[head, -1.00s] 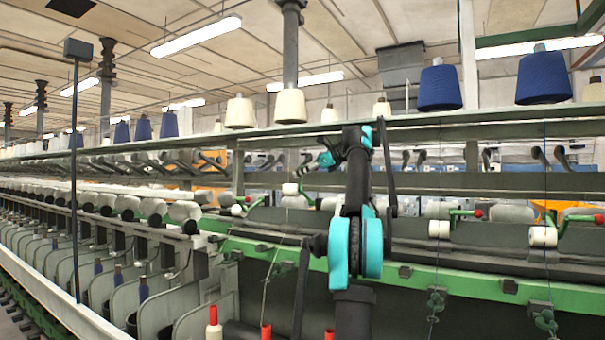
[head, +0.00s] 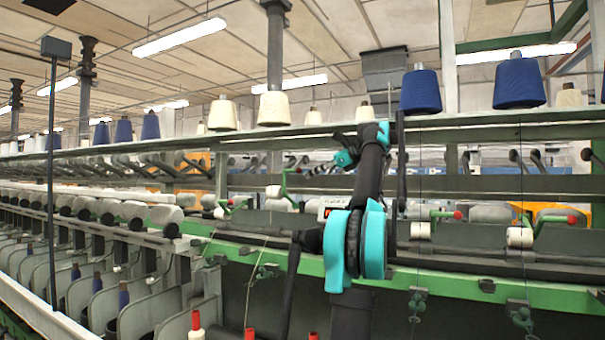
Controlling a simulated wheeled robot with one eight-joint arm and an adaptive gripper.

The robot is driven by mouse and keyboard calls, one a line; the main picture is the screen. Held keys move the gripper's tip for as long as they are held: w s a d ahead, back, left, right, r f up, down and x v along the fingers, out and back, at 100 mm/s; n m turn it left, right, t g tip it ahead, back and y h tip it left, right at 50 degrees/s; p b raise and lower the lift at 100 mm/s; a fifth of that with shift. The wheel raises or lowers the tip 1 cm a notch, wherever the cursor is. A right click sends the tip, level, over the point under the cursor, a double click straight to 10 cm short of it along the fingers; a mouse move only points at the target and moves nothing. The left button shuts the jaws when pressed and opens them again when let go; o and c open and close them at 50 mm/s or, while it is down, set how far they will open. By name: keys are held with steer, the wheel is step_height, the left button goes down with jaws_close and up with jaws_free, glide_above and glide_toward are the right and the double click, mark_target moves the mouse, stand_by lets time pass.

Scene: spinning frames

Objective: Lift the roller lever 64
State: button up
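Several green roller levers with red knobs sit along the spinning frame, and I cannot tell which is number 64. One lever (head: 286,182) stands left of my arm, rising steeply beside a white roller (head: 273,192). Two more, a lever (head: 440,215) and a farther-right lever (head: 548,218), lie lower, with white rollers at their left. A smaller lever (head: 228,206) is farther left.
A shelf (head: 480,122) above carries blue yarn cones (head: 420,92) and cream cones (head: 273,108). Red-topped bobbins (head: 196,320) stand at the lower edge. A dark post (head: 51,180) stands at left.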

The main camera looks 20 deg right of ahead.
steer(key=shift+s+d, duration=0.55)
steer(key=shift+s, duration=0.3)
